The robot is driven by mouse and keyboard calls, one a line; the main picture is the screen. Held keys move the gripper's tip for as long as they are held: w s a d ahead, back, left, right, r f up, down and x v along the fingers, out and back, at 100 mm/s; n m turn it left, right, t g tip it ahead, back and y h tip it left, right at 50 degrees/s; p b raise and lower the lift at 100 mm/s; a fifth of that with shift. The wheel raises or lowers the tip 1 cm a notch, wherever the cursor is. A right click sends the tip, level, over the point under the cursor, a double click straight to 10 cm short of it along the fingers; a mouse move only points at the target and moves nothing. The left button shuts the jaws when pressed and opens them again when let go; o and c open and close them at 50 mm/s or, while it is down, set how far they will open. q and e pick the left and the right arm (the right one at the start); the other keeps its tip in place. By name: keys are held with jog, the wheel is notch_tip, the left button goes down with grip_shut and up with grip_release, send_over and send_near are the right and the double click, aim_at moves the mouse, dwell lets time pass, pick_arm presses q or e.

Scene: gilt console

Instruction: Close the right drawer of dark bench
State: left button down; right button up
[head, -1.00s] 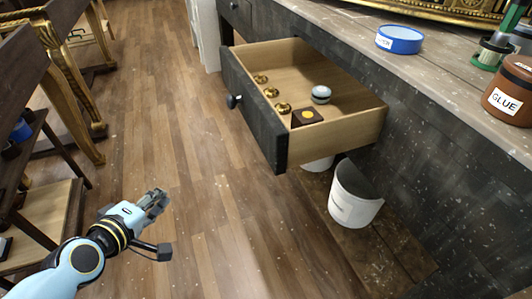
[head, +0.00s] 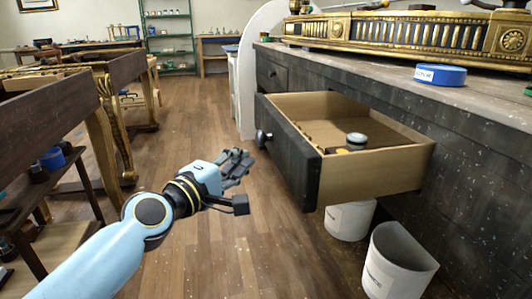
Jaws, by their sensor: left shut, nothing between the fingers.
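The right drawer (head: 375,178) of the dark bench (head: 456,140) is pulled well out, with a dark front, pale wooden sides and a dark round knob (head: 263,138). A round grey-topped item (head: 357,140) shows inside it; the rest of its contents are mostly hidden behind the front panel. My left gripper (head: 240,166) is shut and empty. In the picture it appears just left of the drawer front and below the knob, apart from it. My right gripper is not in view.
Two white bins (head: 350,220) (head: 396,262) stand below the drawer. A blue tape roll (head: 440,75) and a gilt console piece (head: 420,35) are on the bench top. Wooden tables (head: 125,68) line the left. The floor (head: 190,130) between is clear.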

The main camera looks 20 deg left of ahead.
pick_arm(q)
jog(key=w+d, duration=0.3)
jog(key=w, duration=0.2)
jog(key=shift+d, duration=0.4)
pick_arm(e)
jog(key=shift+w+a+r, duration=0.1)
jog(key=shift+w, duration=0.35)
